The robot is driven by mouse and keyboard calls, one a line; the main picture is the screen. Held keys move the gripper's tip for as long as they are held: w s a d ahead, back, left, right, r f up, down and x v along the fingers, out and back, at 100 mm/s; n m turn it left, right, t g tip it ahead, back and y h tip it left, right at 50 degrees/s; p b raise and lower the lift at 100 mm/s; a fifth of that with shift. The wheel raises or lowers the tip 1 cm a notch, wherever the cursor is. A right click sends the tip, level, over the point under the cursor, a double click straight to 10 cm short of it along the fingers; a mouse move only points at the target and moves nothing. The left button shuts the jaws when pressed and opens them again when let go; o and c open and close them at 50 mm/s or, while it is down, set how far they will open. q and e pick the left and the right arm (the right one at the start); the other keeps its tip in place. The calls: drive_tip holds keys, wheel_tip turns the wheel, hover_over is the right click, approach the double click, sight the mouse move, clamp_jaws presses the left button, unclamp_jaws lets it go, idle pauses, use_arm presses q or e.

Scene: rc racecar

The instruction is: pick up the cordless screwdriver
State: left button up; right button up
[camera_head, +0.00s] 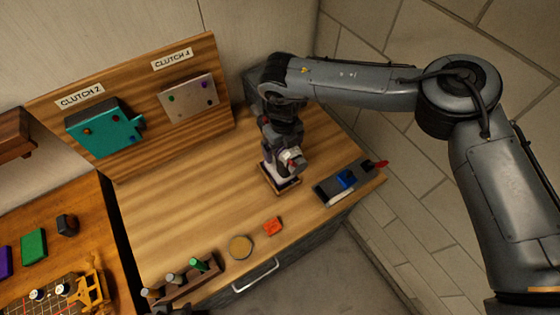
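My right arm comes in from the right, and its gripper (287,160) points down over the wooden workbench (180,205). Under and around the fingertips is a small pale and dark object on a brown square base (282,186). It may be the cordless screwdriver in its stand, but the gripper and wrist hide most of it. I cannot tell whether the fingers are open or closed on it. My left gripper is not in view.
A dark tray (326,190) with blue and red-handled items lies right of the gripper. An orange-red block (272,226), a round tan disc (241,247) and a wooden rack (190,285) line the front. A backboard (217,75) holds clutch parts. The middle bench is clear.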

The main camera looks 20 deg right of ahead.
drive_tip(key=shift+c, duration=0.2)
drive_tip(key=c, duration=1.5)
drive_tip(key=shift+o, duration=0.2)
drive_tip(key=shift+r, duration=0.1)
drive_tip(key=shift+r, duration=0.1)
